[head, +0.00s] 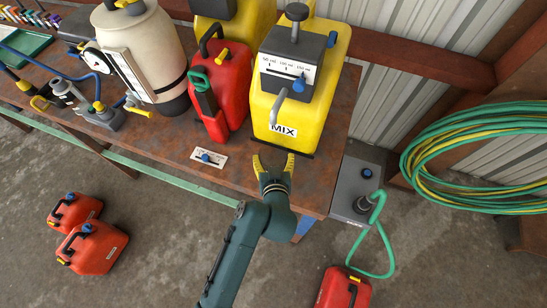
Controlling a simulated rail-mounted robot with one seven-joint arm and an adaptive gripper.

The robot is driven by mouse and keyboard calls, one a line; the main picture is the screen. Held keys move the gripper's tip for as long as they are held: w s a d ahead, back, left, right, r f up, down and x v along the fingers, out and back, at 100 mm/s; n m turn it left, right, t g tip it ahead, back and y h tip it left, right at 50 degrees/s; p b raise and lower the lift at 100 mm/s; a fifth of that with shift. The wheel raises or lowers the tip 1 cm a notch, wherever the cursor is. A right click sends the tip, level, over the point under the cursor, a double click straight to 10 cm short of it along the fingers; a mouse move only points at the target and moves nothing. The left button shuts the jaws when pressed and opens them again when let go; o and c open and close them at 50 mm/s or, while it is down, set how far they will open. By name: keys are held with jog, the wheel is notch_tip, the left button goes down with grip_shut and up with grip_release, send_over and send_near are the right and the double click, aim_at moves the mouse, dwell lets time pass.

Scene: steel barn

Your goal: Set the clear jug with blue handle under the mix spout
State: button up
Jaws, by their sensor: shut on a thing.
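The mix spout (279,103) is a grey bent pipe on the front of a yellow tank (326,70) labelled MIX, at the back right of the bench. My gripper (274,163) has yellow fingertips and is at the front edge of the bench, in front of and below the MIX label. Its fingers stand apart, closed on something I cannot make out. I cannot make out a clear jug with a blue handle anywhere in the view. A small blue patch (305,226) shows beside my arm below the bench edge; I cannot tell what it is.
A red can (232,85) stands left of the yellow tank. A white plate with a blue lever (209,158) is on the bench (180,145). A cream tank (145,40) stands further left. Red cans (92,247) are on the floor. A green hose (388,245) runs at right.

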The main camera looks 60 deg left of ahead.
jog(key=shift+f, duration=0.3)
jog(key=o, duration=1)
jog(key=shift+o, duration=0.2)
jog(key=v, duration=1.2)
jog(key=shift+r, duration=0.1)
